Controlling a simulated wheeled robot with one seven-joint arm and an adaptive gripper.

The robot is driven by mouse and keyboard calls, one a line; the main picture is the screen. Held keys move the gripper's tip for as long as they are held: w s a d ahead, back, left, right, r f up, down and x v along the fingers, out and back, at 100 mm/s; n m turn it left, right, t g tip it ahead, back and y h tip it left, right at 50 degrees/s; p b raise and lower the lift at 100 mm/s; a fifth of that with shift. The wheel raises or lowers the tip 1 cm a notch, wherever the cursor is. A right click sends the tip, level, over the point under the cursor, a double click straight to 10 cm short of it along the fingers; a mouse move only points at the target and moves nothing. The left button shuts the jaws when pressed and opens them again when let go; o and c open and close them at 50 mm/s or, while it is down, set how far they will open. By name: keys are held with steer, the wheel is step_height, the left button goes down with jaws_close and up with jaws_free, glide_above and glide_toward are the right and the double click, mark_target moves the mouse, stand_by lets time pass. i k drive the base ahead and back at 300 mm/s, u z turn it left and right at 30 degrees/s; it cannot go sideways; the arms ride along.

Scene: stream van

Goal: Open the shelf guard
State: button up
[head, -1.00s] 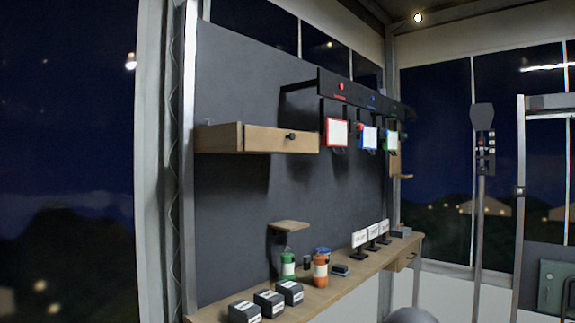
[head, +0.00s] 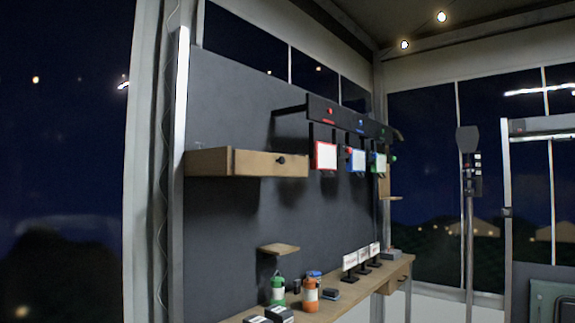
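A wooden wall shelf (head: 207,163) sticks out from the dark wall panel at mid-height, left of centre in the head view. My gripper is not in view.
A dark rail (head: 350,117) holds red, blue and green framed cards right of the shelf. Below, a long wooden counter (head: 362,290) carries a green bottle (head: 277,290), an orange bottle (head: 310,295) and small signs. A small ledge (head: 278,249) sits above the bottles.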

mark_target(246, 163)
steer(key=z, duration=0.5)
steer(key=k, duration=1.2)
steer(key=z, duration=0.9)
steer(key=i, duration=1.6)
steer(key=u, duration=1.25)
steer(key=i, duration=0.45)
steer(key=u, duration=0.5)
